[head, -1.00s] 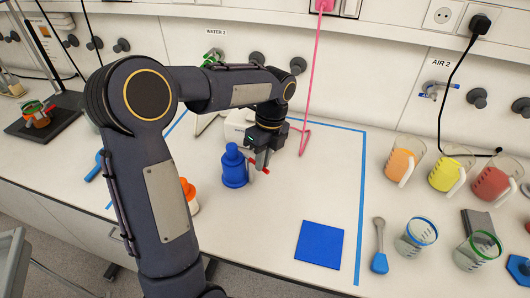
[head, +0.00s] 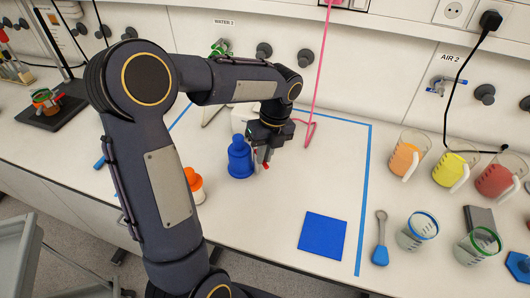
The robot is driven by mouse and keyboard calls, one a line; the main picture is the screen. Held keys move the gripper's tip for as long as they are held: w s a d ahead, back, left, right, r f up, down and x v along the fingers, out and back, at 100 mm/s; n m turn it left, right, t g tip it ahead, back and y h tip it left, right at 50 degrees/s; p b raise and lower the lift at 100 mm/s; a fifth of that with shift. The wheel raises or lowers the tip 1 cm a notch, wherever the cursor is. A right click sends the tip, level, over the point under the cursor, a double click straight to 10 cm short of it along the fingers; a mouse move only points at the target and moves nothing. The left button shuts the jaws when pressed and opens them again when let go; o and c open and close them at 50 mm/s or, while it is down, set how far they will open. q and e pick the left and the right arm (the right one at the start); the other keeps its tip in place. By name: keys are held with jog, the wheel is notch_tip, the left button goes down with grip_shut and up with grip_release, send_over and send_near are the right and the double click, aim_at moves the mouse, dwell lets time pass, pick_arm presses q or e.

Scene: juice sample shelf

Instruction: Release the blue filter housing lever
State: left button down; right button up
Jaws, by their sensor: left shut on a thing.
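The blue filter housing (head: 239,162) stands upright on the bench, inside the blue tape outline. Its red-tipped lever (head: 266,166) sticks out on its right side. My left gripper (head: 262,158) comes down from above, close beside the right of the housing. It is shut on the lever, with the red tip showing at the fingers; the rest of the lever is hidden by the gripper. My right gripper is not in view.
An orange-topped bottle (head: 194,184) stands left of the housing, partly behind my arm. A blue square mat (head: 323,234) lies front right. Jugs of coloured juice, including an orange one (head: 404,158), stand at right. A pink hose (head: 325,70) hangs behind the gripper.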

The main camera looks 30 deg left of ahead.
pick_arm(q)
jog(key=c, duration=1.5)
grip_release()
notch_tip(320, 180, up, 8)
jog(key=w, duration=0.1)
jog(key=shift+d+f, duration=0.15)
jog(key=shift+d, duration=0.25)
jog(key=shift+w, duration=0.1)
